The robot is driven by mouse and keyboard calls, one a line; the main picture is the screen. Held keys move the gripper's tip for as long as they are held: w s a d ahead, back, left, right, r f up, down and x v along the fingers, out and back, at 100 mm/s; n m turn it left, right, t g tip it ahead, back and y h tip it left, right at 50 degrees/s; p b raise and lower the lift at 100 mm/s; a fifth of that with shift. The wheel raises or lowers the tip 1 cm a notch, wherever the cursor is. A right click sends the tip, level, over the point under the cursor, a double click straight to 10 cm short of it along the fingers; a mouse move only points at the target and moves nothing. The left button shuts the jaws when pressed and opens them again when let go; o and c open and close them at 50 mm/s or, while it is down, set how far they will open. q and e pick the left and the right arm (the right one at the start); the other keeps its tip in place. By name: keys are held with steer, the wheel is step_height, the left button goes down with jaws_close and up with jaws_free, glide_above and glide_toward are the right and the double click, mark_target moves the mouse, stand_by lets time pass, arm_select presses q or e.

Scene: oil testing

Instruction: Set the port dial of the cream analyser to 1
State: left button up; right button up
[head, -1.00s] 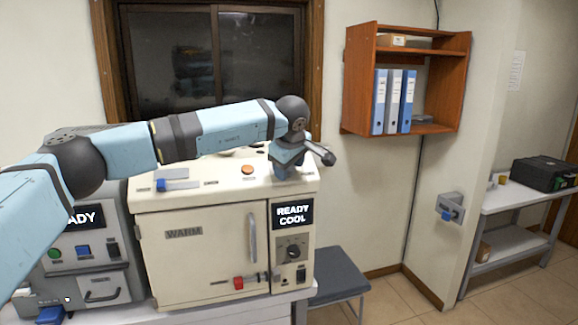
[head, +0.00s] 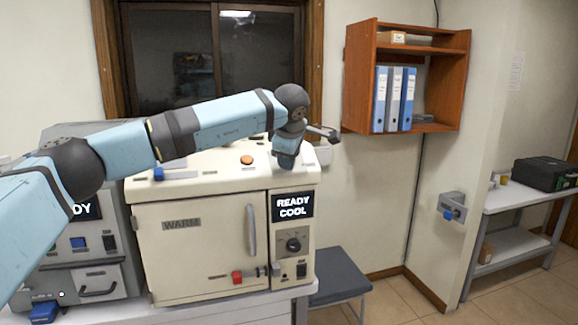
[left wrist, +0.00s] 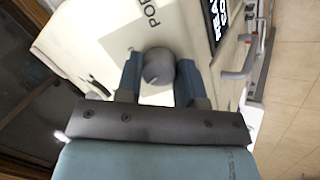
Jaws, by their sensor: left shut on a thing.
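The cream analyser (head: 200,235) stands on a bench, with a door marked WARM and a display (head: 293,206) reading READY COOL. In the left wrist view, the round grey port dial (left wrist: 158,67) sits on its pale top beside a partly visible label starting "PO". My left gripper (left wrist: 159,80) is shut on the dial, with one blue finger on each side. In the head view my left gripper (head: 287,160) points down at the top's right end and hides the dial. The dial's setting is not readable. My right gripper is not in view.
A dark knob (head: 293,245) and a red-handled latch (head: 238,277) are on the analyser's front. A grey machine (head: 85,262) stands to its left. An orange button (head: 247,160) is on top. A wall shelf (head: 458,80) and a low stool (head: 338,275) are to the right.

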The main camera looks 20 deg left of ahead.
arm_select(q)
steer(key=n+b, duration=0.3)
steer(key=n, duration=0.2)
steer(key=shift+t+b, duration=0.4)
steer(key=shift+n, duration=0.3)
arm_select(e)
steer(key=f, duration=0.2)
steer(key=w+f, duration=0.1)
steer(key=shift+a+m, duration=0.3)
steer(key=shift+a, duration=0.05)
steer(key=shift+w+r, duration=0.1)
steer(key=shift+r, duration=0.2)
arm_select(q)
steer(key=o, duration=0.9)
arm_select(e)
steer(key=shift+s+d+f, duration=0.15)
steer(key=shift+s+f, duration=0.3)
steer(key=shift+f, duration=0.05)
